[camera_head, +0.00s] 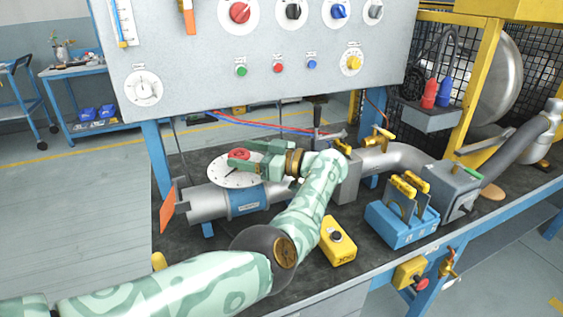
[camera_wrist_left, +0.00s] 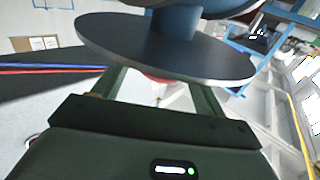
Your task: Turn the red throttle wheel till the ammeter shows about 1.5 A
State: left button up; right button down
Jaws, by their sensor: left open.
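The red throttle wheel (camera_head: 238,154) sits above a round white scale disc (camera_head: 228,172) on the grey pipe with a blue band. My left gripper (camera_head: 252,156) reaches in from the right with its fingers level at the wheel, partly covering it. In the left wrist view the jaws (camera_wrist_left: 160,92) are open, with a finger on each side of a small red patch of the wheel (camera_wrist_left: 158,79). The disc (camera_wrist_left: 165,52) hides most of the wheel there. I cannot tell whether the fingers touch it. I cannot make out an ammeter reading. My right gripper is not in view.
The grey panel (camera_head: 200,70) with knobs, buttons and a white dial (camera_head: 143,87) stands behind the pipe. A yellow box (camera_head: 338,241) with a black button and a blue rack (camera_head: 402,222) sit on the dark bench right of my arm. Yellow-handled valves (camera_head: 378,138) stand behind.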

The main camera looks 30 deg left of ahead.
pick_arm(q)
jog(key=w+d+b, duration=0.1)
jog(key=d+b, duration=0.4)
jog(key=d, duration=0.7)
jog(key=shift+w, duration=0.35)
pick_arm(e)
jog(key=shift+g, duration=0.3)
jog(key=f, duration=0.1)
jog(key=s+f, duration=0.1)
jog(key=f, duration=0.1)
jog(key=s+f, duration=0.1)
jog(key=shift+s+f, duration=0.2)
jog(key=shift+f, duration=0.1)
pick_arm(q)
jog(key=shift+d, duration=0.1)
